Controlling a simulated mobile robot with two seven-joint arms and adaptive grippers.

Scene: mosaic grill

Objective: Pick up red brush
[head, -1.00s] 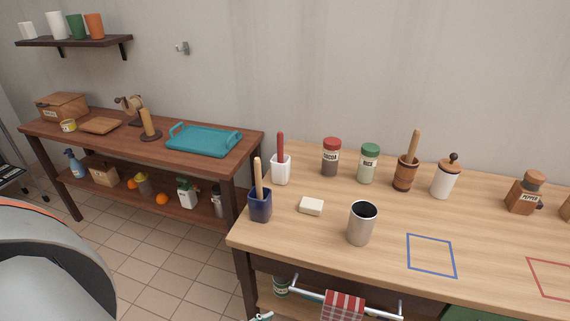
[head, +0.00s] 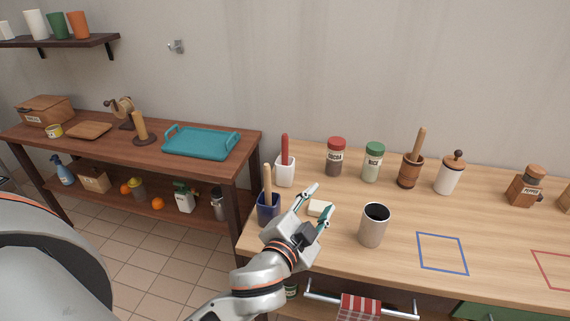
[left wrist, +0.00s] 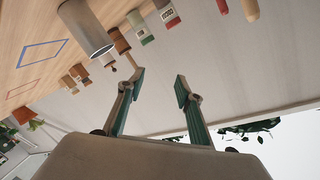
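The red brush (head: 285,149) stands handle up in a white cup (head: 285,173) near the left end of the wooden counter; its lower part is hidden in the cup. My left gripper (head: 319,200) is open and empty above the counter, in front of and to the right of the cup, apart from the brush. Its spread fingers also show in the left wrist view (left wrist: 160,77), with nothing between them. A red rounded end (left wrist: 250,9) at that view's top edge looks like the brush handle. My right gripper is not in view.
A blue cup (head: 268,212) with a wooden handle stands left of my gripper. A white block (head: 319,208) lies near the fingers, and a metal tumbler (head: 374,228) stands to the right. Cocoa (head: 335,160) and rice (head: 373,163) jars stand behind.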

